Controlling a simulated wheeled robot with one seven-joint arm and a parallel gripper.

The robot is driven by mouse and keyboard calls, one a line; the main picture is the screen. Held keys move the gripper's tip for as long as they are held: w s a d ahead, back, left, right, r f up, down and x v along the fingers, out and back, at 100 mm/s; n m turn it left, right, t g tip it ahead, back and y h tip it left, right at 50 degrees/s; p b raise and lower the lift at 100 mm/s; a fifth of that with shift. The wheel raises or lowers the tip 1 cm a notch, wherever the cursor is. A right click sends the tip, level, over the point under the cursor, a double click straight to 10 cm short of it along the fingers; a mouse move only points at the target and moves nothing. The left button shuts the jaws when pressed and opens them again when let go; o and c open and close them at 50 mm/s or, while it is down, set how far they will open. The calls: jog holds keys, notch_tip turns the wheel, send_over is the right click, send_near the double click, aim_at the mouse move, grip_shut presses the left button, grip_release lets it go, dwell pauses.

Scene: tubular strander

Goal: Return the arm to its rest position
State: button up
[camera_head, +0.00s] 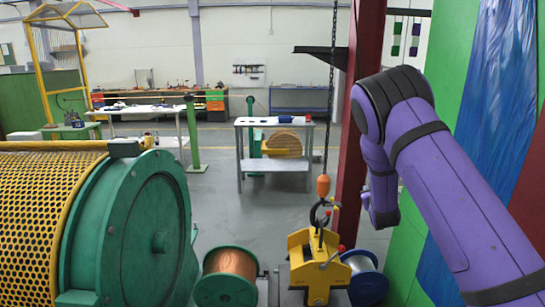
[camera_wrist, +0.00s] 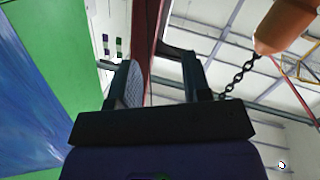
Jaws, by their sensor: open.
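My purple arm (camera_head: 440,165) comes in from the right of the head view. It is bent at the elbow, with its forearm hanging down beside the dark red column. My gripper (camera_wrist: 160,78) shows in the wrist view with its two dark fingers apart and nothing between them. In the head view the fingers cannot be made out; only the purple wrist part shows at the arm's lower end.
An orange hoist block (camera_head: 323,186), also in the wrist view (camera_wrist: 285,25), hangs on a chain left of my arm. A green panel (camera_head: 452,60) is close on the right.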

jog(key=s+a+r+m+g+y, duration=0.25)
jog(key=s+r+g, duration=0.35)
jog(key=s+r, duration=1.45)
jog(key=s+a+r+g, duration=0.1)
jog(key=s+g, duration=0.1)
jog(key=s, duration=1.4)
jog(key=s+a+r+g, duration=0.1)
jog(key=s+r+g, duration=0.1)
jog(key=s, duration=1.4)
jog(key=shift+s+a+r+g+y, duration=0.2)
jog(key=shift+s+a+g+y, duration=0.15)
jog(key=shift+g, duration=0.35)
